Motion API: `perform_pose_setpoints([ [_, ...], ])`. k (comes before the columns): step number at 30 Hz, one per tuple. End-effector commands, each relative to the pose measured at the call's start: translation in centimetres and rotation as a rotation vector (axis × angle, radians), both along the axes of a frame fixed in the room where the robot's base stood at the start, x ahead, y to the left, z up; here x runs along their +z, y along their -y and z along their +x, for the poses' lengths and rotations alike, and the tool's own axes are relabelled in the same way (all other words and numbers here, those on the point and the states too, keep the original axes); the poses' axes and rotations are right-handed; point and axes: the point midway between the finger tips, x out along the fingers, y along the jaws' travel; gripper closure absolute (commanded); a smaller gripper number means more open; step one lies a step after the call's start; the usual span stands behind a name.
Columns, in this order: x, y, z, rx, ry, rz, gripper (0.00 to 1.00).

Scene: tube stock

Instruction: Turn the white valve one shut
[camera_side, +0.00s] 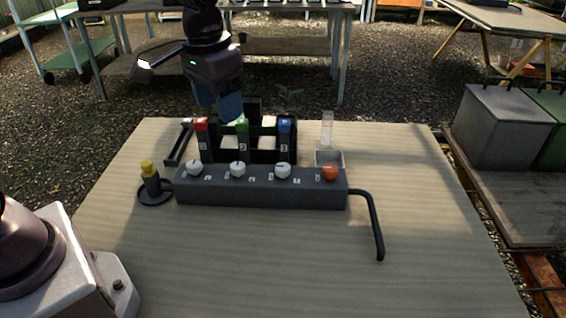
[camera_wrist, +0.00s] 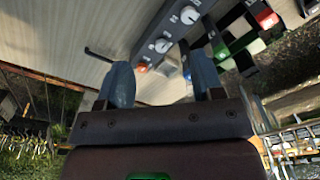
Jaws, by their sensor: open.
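A dark grey valve block (camera_side: 262,190) lies across the table. On its top are three white knobs, at the left (camera_side: 194,167), second (camera_side: 238,169) and third (camera_side: 282,170), and an orange knob (camera_side: 330,172) at the right end. The markings are too small to tell which white one is valve one. In the wrist view two white knobs (camera_wrist: 162,45) (camera_wrist: 190,15) and the orange knob (camera_wrist: 141,68) show, partly between the fingers. My gripper (camera_side: 232,108) is above the rack behind the block, apart from the knobs. In the wrist view my gripper (camera_wrist: 163,82) is open and empty.
Behind the block a black rack (camera_side: 262,156) holds red (camera_side: 202,125), green (camera_side: 242,126) and blue (camera_side: 286,126) topped pieces. A yellow-topped piece (camera_side: 149,168) stands left on a black disc. A bent black pipe (camera_side: 374,220) leaves the right end. The front table is clear.

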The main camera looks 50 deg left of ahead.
Motion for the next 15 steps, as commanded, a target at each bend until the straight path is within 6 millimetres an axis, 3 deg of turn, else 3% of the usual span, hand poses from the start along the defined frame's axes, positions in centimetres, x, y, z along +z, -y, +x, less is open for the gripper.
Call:
perform_pose_setpoints([
  [3,-3.2,0.5,4.1,0.024,-0.064,-0.005,0.39],
  [9,-7.7,1.1,9.8,0.084,-0.112,-0.012,0.39],
  [12,-8.1,1.3,12.0,0.119,-0.098,-0.016,0.39],
  [15,-6.8,1.3,13.3,0.148,-0.06,-0.019,0.39],
])
